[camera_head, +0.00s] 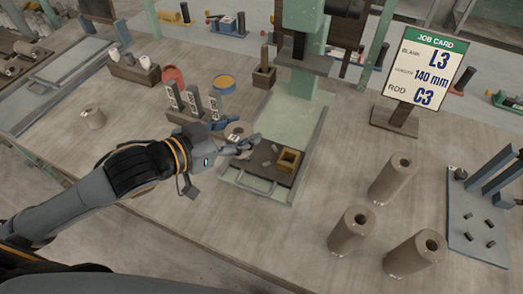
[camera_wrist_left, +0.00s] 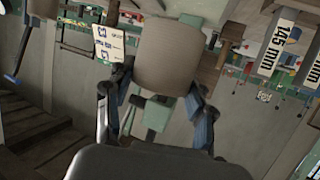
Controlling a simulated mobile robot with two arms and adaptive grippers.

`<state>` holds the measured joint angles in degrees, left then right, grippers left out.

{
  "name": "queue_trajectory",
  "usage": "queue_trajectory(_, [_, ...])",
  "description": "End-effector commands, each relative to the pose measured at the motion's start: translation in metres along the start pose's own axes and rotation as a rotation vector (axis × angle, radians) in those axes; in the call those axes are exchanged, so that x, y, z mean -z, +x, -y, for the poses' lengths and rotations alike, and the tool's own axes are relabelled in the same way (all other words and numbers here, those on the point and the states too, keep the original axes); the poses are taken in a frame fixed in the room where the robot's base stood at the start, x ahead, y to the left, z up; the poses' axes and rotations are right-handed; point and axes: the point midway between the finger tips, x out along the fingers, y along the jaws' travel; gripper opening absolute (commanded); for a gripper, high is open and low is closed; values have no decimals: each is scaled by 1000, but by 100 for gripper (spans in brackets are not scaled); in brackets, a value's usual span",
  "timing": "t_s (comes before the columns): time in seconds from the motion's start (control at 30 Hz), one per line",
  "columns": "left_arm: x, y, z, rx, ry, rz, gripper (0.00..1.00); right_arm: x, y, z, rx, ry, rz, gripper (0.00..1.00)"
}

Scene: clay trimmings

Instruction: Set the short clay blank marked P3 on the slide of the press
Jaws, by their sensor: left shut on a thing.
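My left gripper (camera_head: 240,137) is shut on a short clay blank (camera_head: 236,130) with a hole in its top, close to the left edge of the press slide. The blank (camera_wrist_left: 170,55) fills the space between the blue fingers in the left wrist view; no marking is legible on it. The green press (camera_head: 303,60) stands at the back. Its slide has a dark plate (camera_head: 255,178) with a brass-coloured square block (camera_head: 288,160) on it. My right gripper is not in view.
Three taller clay blanks (camera_head: 392,180) stand at the right, beside a blue peg rack (camera_head: 475,225). Labelled grey posts (camera_head: 193,100) stand just behind my gripper. The table is clear at front centre.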

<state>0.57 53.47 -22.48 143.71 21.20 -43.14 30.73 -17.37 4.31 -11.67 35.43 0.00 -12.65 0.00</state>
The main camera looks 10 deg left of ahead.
Motion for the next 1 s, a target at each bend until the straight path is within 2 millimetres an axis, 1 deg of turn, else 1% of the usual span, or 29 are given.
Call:
queue_trajectory(0.03, [-6, 10, 1, 0, 4, -11, 13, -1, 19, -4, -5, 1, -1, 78])
queue_trajectory(0.17, [-7, 28, 3, 0, 3, -10, 13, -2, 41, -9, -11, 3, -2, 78])
queue_trajectory(0.23, [-10, 41, 4, -1, -6, 0, 13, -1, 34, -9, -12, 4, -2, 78])
queue_trajectory(0.33, [-22, 61, 6, -1, -5, 0, 13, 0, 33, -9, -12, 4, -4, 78])
queue_trajectory(0.4, [-28, 72, 7, 0, -1, 0, 13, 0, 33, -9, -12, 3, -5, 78])
queue_trajectory(0.5, [-34, 81, 8, 0, -2, -1, 13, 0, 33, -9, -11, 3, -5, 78])
queue_trajectory(0.67, [-41, 93, 9, -1, 0, -1, 13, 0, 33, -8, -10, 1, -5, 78])
queue_trajectory(0.73, [-52, 96, 9, -1, -2, 3, 13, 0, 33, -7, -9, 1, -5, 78])
queue_trajectory(0.83, [-64, 100, 9, 0, -1, 2, 13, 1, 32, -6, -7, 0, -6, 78])
queue_trajectory(0.9, [-68, 102, 9, -1, 0, -1, 13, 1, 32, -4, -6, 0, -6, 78])
queue_trajectory(1.0, [-69, 102, 9, -1, 2, -2, 13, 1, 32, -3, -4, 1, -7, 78])
